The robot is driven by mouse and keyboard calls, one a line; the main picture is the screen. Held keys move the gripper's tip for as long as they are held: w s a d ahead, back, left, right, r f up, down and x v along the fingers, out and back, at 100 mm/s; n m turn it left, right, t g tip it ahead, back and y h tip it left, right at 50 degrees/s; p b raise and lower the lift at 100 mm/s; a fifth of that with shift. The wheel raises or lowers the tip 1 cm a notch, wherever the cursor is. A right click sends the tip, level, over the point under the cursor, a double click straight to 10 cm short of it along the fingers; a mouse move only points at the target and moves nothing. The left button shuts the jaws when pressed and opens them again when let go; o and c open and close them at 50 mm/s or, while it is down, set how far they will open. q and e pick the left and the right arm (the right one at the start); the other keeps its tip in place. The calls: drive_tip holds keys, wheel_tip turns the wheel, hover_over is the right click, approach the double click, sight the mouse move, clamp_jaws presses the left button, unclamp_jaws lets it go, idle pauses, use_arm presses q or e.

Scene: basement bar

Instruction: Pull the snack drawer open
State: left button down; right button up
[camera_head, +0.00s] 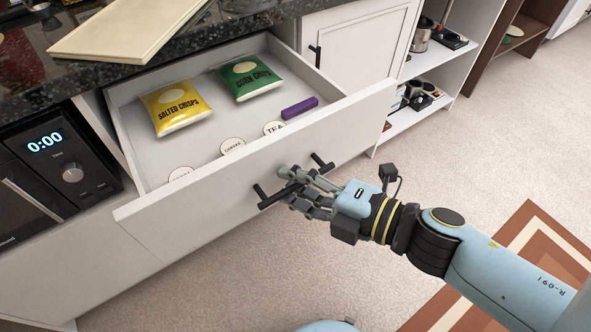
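The snack drawer (222,190) stands well open below the dark counter, its white front pulled out towards me. Inside lie a yellow bag of salted crisps (174,107), a green bag of corn crisps (248,80), a purple box (299,108) and several round labelled lids, one marked tea (273,128). The black bar handle (272,199) is on the drawer's front. The fingers hide part of the bar. My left gripper is not in view.
A microwave (58,168) is built in to the left of the drawer. A cream board (128,28) lies on the counter (40,78). A closed cabinet door (355,45) and open shelves (440,72) are to the right. The floor before the drawer is clear, with a patterned rug (540,235) at right.

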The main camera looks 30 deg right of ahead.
drive_tip(key=shift+o, duration=0.3)
drive_tip(key=v, duration=1.2)
idle(0.3)
